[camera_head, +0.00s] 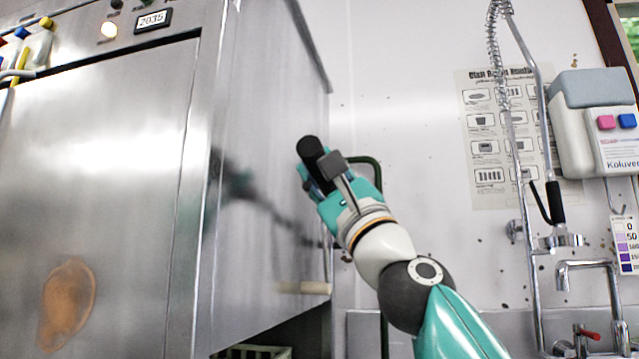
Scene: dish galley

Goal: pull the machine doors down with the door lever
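The steel machine's large door panel (95,190) fills the left of the view, with an orange-brown stain on its lower part. Its plain side panel (265,150) ends above a dark gap at the bottom. A pale bar handle (303,288), apparently the door lever, sits at the lower right edge of this side, with a thin metal rod rising from it. My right gripper (316,165), teal with dark finger parts, is beside the side panel's right edge, above and apart from the pale bar. Its fingertips are partly hidden, so its opening is unclear. My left gripper is out of view.
A dark green tube (372,168) runs behind my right gripper. A pale green rack (253,351) shows in the gap below the machine. At right are a spray hose (512,120), a tap (590,266), a dispenser (590,120) and a wall poster (485,150).

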